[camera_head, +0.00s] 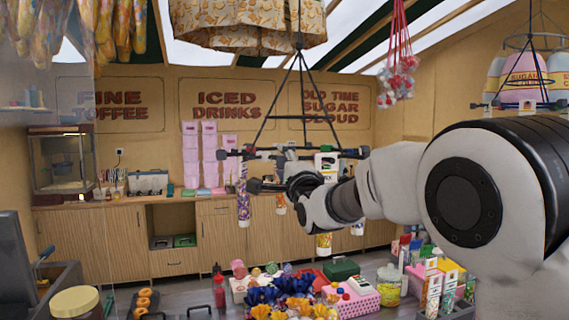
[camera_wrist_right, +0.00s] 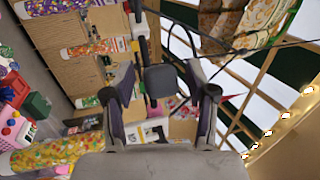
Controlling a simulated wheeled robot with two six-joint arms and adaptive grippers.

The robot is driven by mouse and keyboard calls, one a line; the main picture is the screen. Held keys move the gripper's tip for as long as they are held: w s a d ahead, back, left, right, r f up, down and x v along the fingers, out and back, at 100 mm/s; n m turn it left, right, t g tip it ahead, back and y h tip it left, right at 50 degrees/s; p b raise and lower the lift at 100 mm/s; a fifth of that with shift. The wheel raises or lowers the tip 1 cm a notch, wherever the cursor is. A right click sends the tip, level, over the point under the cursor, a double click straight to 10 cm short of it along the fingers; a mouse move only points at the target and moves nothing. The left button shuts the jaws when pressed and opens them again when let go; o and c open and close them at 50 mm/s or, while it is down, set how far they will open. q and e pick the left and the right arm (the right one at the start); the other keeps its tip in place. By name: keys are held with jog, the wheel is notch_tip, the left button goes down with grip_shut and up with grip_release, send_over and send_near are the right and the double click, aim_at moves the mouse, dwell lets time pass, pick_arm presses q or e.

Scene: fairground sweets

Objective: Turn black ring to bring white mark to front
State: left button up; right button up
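The black ring (camera_head: 350,153) hangs in the middle of the head view on thin dark rods that meet above it. Black end pieces stick out around it, and colourful tubes (camera_head: 243,200) hang from it. My right gripper (camera_head: 300,186) is at the ring's near lower side. In the right wrist view my right gripper (camera_wrist_right: 163,98) has its fingers apart, with a black block (camera_wrist_right: 160,80) of the ring between or just beyond them; contact is unclear. My left gripper is out of view.
A second hanging ring with sugar bags (camera_head: 525,75) is at the upper right. A patterned canopy (camera_head: 250,25) hangs above. Below is a counter crowded with sweets, boxes and a jar (camera_head: 389,285). Wooden cabinets (camera_head: 170,240) line the back wall.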

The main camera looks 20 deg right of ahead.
jog(key=c, duration=0.5)
